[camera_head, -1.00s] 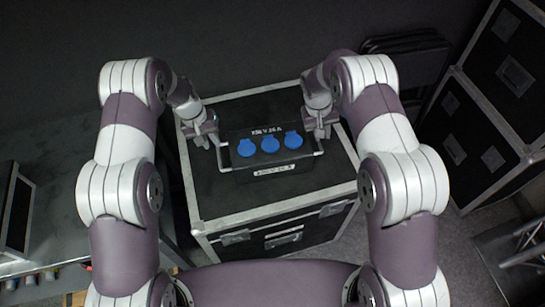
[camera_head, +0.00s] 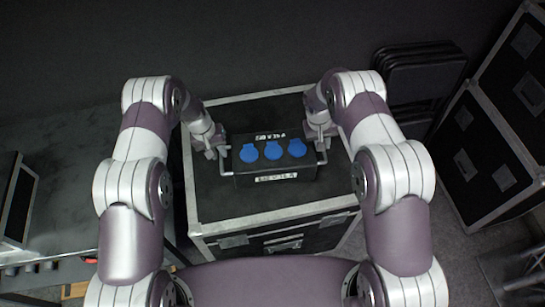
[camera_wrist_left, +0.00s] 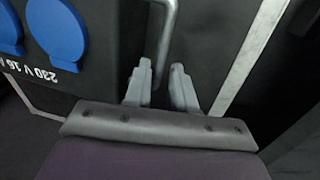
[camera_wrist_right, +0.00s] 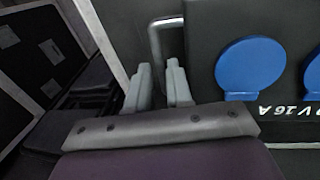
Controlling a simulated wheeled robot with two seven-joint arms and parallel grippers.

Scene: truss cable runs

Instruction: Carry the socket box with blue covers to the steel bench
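The socket box (camera_head: 277,174), black with several blue covers and a 230 V label, sits on top of a black flight case (camera_head: 222,205) in the head view. Its bar handles stick out at both ends. My left gripper (camera_head: 217,152) is at the left-hand handle; in the left wrist view the handle (camera_wrist_left: 166,35) runs between its spread fingers. My right gripper (camera_head: 319,143) is at the other handle; in the right wrist view that handle (camera_wrist_right: 154,42) runs between its fingers, with a small gap. A dark grey bench top (camera_head: 75,190) lies at the left, partly behind my left arm.
A dark case (camera_head: 12,205) stands on the bench's left end. Stacked flight cases (camera_head: 475,165) stand at the right, with folded black chairs (camera_head: 420,75) behind. A metal truss piece (camera_head: 515,275) shows at bottom right. Bench top between case and my arm is clear.

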